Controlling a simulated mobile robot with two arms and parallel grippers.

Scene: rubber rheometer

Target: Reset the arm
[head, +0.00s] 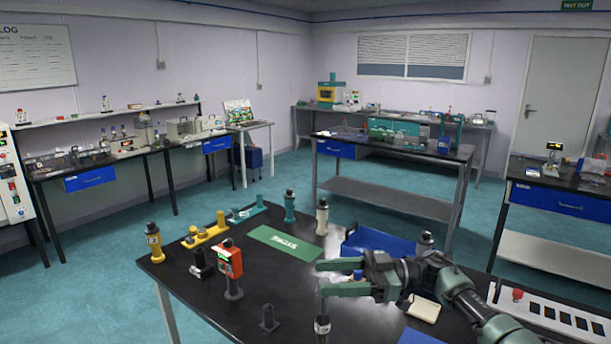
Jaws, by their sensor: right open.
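My right arm comes in from the lower right over the black table. My right gripper (322,280) is open, its two green fingers pointing left above the table. A small dark and white cylinder (322,325) stands on the table below the fingers; I cannot tell whether they touch it. Behind the fingers are a blue bin (375,243) and some small white and blue items, partly hidden by the gripper. My left gripper is not in view.
On the table stand an orange-red device (231,262) on a post, a yellow bottle (154,242), a teal bottle (290,206), a white bottle (322,216) and a dark post (268,318). A green mat (284,243) lies flat. A switch panel (555,315) is at right.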

